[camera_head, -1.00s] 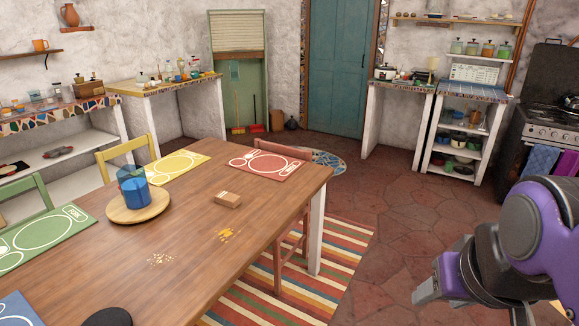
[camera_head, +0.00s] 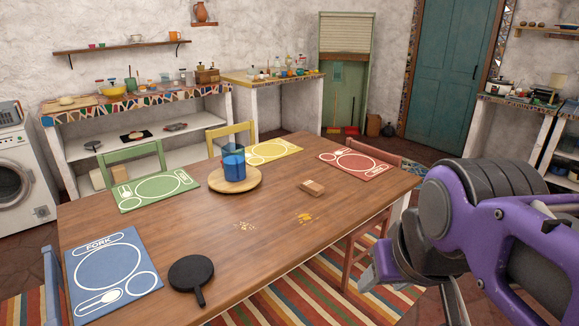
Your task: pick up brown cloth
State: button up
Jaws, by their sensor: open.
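A small brown folded item (camera_head: 313,187), which looks like the brown cloth, lies flat on the wooden table (camera_head: 190,225), right of the round wooden board (camera_head: 213,183). A blue cup or pitcher (camera_head: 233,165) stands on the board. My purple arm fills the lower right. My gripper (camera_head: 415,290) is at its lower end, open with nothing visible between its fingers. It is to the right of the table's near right edge, apart from the cloth. Its far parts are partly hidden by the arm and the frame edge.
A black pan (camera_head: 192,276) lies near the table's front edge. Yellow spill marks (camera_head: 305,217) and crumbs (camera_head: 244,226) lie near the cloth. Blue (camera_head: 135,283), green, yellow and red placemats line the table. A red chair (camera_head: 352,242) stands at its right side, over a striped rug (camera_head: 290,305).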

aim_at(314, 188)
jog(key=i+l+u, duration=0.15)
jog(key=i+l, duration=0.25)
jog(key=i+l+u, duration=0.15)
jog(key=i+l, duration=0.2)
jog(key=i+l+u, duration=0.1)
jog(key=i+l, duration=0.25)
jog(key=l, duration=0.2)
jog(key=i+l+u, duration=0.15)
jog(key=i+l, duration=0.15)
jog(key=l, duration=0.2)
